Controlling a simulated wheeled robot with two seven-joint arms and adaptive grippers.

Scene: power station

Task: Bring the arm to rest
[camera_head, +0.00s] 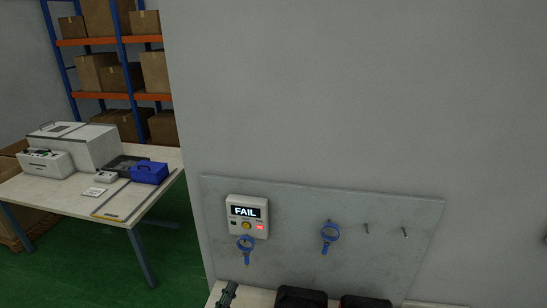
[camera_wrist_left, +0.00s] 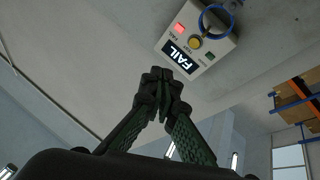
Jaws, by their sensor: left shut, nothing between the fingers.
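My left gripper (camera_head: 228,293) shows at the bottom edge of the head view, below the tester box. In the left wrist view its dark fingers (camera_wrist_left: 163,80) are together and hold nothing. The white tester box (camera_head: 247,216) is on the grey wall panel. Its screen reads FAIL, with a yellow button and a lit red light below. The box also shows in the left wrist view (camera_wrist_left: 207,55), beyond the fingertips and apart from them. My right gripper is in neither view.
A blue ring-shaped tool (camera_head: 245,250) hangs under the tester box, and another (camera_head: 330,238) hangs to its right beside two bare pegs. Black trays (camera_head: 302,297) stand below on a light bench. A table (camera_head: 60,198) with equipment and a blue box (camera_head: 150,172) stands at left.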

